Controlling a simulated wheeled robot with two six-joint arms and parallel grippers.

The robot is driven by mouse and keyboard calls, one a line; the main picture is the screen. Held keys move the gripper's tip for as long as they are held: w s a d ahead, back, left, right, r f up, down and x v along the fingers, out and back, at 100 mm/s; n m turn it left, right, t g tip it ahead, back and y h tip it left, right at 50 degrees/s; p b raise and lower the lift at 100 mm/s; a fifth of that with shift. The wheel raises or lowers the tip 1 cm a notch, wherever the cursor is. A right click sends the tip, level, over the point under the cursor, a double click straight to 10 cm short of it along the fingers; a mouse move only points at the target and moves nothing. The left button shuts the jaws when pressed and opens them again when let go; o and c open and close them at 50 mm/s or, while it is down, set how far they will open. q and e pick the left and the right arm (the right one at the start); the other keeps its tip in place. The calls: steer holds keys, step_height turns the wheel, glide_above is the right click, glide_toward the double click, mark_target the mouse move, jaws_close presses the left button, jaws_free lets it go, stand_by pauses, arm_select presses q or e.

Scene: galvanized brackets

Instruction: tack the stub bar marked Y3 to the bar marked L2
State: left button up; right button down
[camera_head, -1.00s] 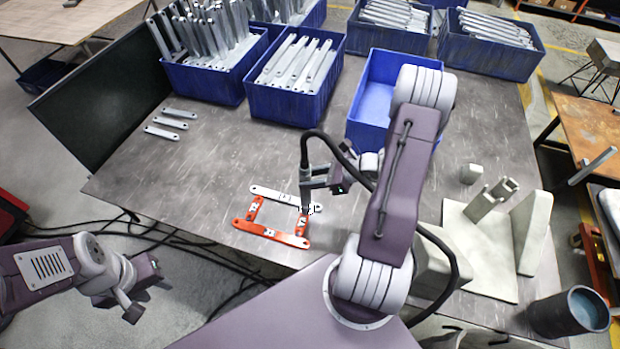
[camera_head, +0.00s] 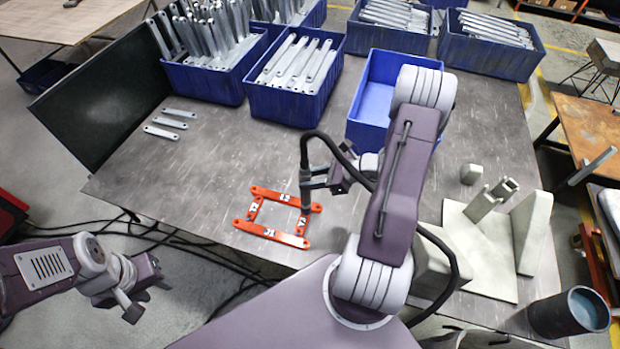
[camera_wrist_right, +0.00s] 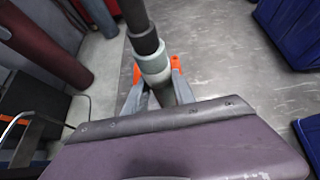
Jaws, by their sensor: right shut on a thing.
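On the grey table, two long orange bars and two short stub bars form a small rectangular frame. The far long bar (camera_head: 272,194) carries a small white label that is hard to read, probably L2. The right stub bar (camera_head: 302,224) carries a label like Y3 and spans between the long bars. The near long bar (camera_head: 270,234) and the left stub bar (camera_head: 254,209) complete the rectangle. My right gripper (camera_head: 326,181) is shut on a dark welding torch (camera_wrist_right: 150,52), its tip at the far-right corner. My left gripper (camera_head: 142,290) hangs off the table's front-left; its jaw opening is unclear.
Blue bins of grey bars (camera_head: 292,112) line the back, with an emptier blue bin (camera_head: 355,132) behind my right arm. Several loose bars (camera_head: 172,124) lie at left. A pale fixture plate (camera_head: 478,262) with blocks and a dark cup (camera_head: 568,312) stand at right.

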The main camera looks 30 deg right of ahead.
mark_target(310, 166)
steer(key=shift+f, duration=0.1)
step_height(310, 166, up, 5)
steer(key=p, duration=0.4)
steer(key=shift+r, duration=0.2)
steer(key=shift+f, duration=0.1)
steer(key=shift+w, duration=0.1)
